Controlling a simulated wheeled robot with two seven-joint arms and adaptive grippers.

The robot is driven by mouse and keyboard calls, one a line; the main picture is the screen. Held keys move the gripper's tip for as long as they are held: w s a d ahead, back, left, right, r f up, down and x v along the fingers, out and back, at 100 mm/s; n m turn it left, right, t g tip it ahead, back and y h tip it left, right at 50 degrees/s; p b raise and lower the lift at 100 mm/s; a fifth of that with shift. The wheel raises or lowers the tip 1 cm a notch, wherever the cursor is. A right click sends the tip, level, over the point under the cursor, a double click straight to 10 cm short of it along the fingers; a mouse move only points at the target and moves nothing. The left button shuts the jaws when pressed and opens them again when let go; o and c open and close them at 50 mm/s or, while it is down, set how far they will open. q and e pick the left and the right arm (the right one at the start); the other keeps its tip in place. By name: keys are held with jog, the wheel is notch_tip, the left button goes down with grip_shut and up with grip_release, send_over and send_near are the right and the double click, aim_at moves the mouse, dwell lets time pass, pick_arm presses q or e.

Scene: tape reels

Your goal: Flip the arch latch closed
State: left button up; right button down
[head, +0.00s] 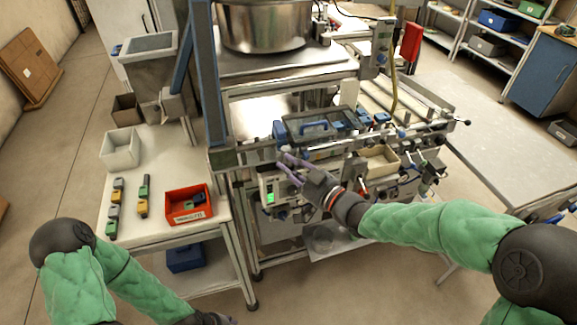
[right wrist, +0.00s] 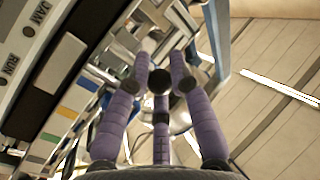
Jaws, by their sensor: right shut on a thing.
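My right gripper (head: 290,165) reaches from the right to the machine's front left, beside a dark cover with a blue handle (head: 314,127). Its purple fingers close together in the right wrist view (right wrist: 160,75). They appear shut on a small part there, seemingly the arch latch, which the fingers mostly hide. I cannot tell the latch's angle. A dark round shape sits between the fingers; I cannot tell whether it is a knob or a finger joint. My left gripper (head: 222,319) hangs low at the bottom edge, mostly cut off, away from the machine.
A panel with a green-lit display (head: 270,198) is just below my right fingers. A beige tray (head: 377,160) and several levers sit along the machine's front. A side table holds a red bin (head: 188,204), a white bin (head: 121,149) and small blocks. Floor is open at far left.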

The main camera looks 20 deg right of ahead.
jog(key=shift+d+r+n+g+y+p, duration=0.15)
jog(key=shift+d+n+g+y+p, duration=0.25)
jog(key=shift+n+g+y, duration=0.5)
jog(key=c, duration=1.1)
grip_release()
jog(key=v, duration=1.2)
jog(key=shift+f, duration=0.35)
